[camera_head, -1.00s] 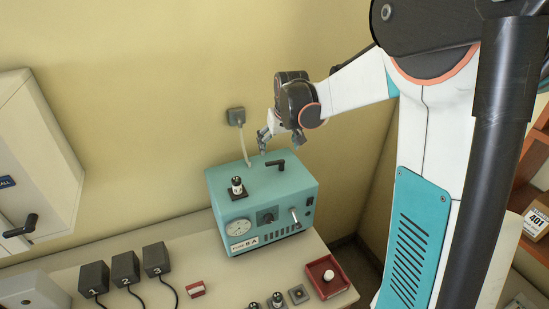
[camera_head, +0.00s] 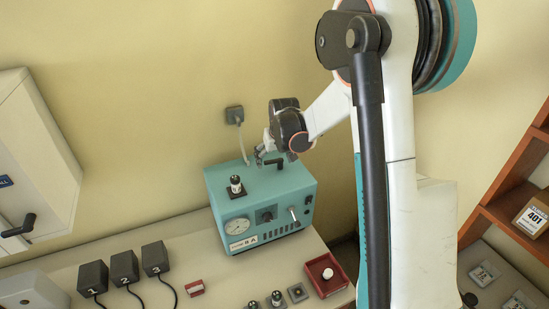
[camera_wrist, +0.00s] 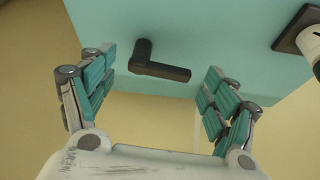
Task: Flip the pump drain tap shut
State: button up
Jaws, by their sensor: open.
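The teal pump box (camera_head: 260,187) stands on the counter against the wall. A black L-shaped lever (camera_head: 275,163) sits on its top; it also shows in the wrist view (camera_wrist: 160,70), its arm lying sideways. A pale metal tap-like lever (camera_head: 294,216) is on the pump's front, at the right. Which lever is the drain tap, I cannot tell from any label. My gripper (camera_wrist: 160,72) is open above the rear of the pump top, with the black lever between its spread fingers in the wrist view. Contact is not visible. In the head view my gripper (camera_head: 264,153) is partly hidden.
A black-and-white knob (camera_head: 236,186) stands on the pump top at left. A gauge (camera_head: 237,226) and dial are on the front. A red tray (camera_head: 318,288), several small knobs and numbered black blocks (camera_head: 124,267) are on the counter. A wall socket (camera_head: 234,115) has a cable behind the pump.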

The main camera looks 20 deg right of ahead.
jog(key=c, duration=1.1)
jog(key=shift+o, duration=0.2)
jog(key=shift+d+f+n+b, duration=0.1)
jog(key=shift+f+n+b, duration=0.05)
jog(key=shift+n+b, duration=0.3)
jog(key=shift+s+n+y+b, duration=0.2)
jog(key=shift+n+y+b, duration=0.1)
jog(key=shift+n+b, duration=0.25)
jog(key=o, duration=1.1)
jog(key=shift+c, duration=0.2)
jog(key=shift+r, duration=0.2)
jog(key=v, duration=1.2)
